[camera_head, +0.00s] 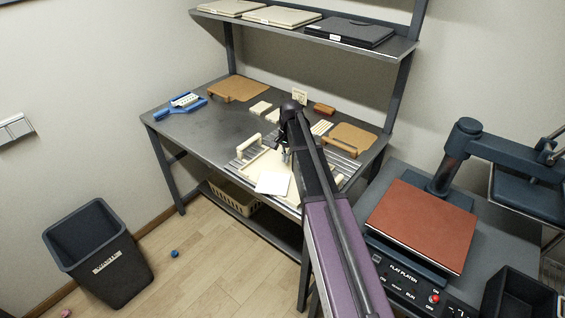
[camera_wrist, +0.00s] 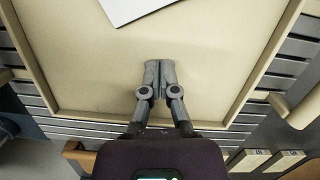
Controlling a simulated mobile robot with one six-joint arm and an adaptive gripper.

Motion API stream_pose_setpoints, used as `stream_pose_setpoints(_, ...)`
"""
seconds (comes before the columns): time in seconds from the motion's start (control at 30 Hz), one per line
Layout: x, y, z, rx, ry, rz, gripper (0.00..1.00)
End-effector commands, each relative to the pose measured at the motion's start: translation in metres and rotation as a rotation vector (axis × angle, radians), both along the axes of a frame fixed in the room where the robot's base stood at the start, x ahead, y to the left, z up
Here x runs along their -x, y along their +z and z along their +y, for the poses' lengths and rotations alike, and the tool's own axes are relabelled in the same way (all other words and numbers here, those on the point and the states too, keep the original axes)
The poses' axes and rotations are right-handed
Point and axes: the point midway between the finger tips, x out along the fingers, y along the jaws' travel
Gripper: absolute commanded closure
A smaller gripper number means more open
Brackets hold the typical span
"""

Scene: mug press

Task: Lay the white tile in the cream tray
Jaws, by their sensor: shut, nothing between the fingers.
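The white tile (camera_head: 273,183) lies at the near end of the cream tray (camera_head: 259,163), close to the table's front edge. In the wrist view the tile (camera_wrist: 135,9) is cut off by the top edge, and the tray floor (camera_wrist: 215,65) around its visible corner is bare. I cannot tell whether the tile's near side lies inside the rim. My gripper (camera_head: 286,156) is over the tray; in the wrist view the gripper (camera_wrist: 160,66) is shut and empty, pointing at bare tray floor, apart from the tile.
The tray rests on a slatted metal rack (camera_head: 343,165). Brown boards (camera_head: 238,88), a blue tool (camera_head: 185,101) and small cream blocks (camera_head: 260,107) lie farther back. A shelf (camera_head: 300,32) overhangs the rear. A press with a red platen (camera_head: 420,225) stands right; a dark bin (camera_head: 100,255) stands left.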

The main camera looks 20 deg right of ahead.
Motion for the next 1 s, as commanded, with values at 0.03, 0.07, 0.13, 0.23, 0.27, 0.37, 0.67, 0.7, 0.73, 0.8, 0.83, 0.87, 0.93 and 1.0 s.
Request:
stream_pose_setpoints(0.03, 0.005, 0.000, 0.004, 0.000, 0.001, 0.000, 1.00)
stream_pose_setpoints(0.07, 0.007, 0.000, 0.006, 0.000, 0.002, 0.000, 1.00)
stream_pose_setpoints(0.13, 0.013, 0.000, 0.011, 0.000, 0.002, 0.000, 1.00)
stream_pose_setpoints(0.23, 0.023, 0.000, 0.020, 0.000, 0.001, 0.000, 1.00)
stream_pose_setpoints(0.27, 0.027, 0.000, 0.024, 0.000, 0.001, 0.000, 1.00)
stream_pose_setpoints(0.37, 0.038, 0.000, 0.035, 0.000, 0.002, 0.000, 1.00)
stream_pose_setpoints(0.67, 0.070, 0.000, 0.067, 0.000, 0.001, 0.000, 1.00)
stream_pose_setpoints(0.7, 0.074, 0.000, 0.071, 0.000, 0.000, 0.000, 1.00)
stream_pose_setpoints(0.73, 0.077, 0.000, 0.074, 0.000, 0.000, 0.000, 1.00)
stream_pose_setpoints(0.8, 0.081, -0.003, 0.079, 0.001, 0.000, -0.001, 1.00)
stream_pose_setpoints(0.83, 0.079, -0.007, 0.077, 0.000, -0.001, -0.001, 1.00)
stream_pose_setpoints(0.87, 0.078, -0.009, 0.077, 0.000, -0.001, -0.001, 1.00)
stream_pose_setpoints(0.93, 0.078, -0.012, 0.077, 0.000, -0.001, -0.001, 1.00)
stream_pose_setpoints(1.0, 0.078, -0.014, 0.077, -0.001, -0.001, -0.001, 1.00)
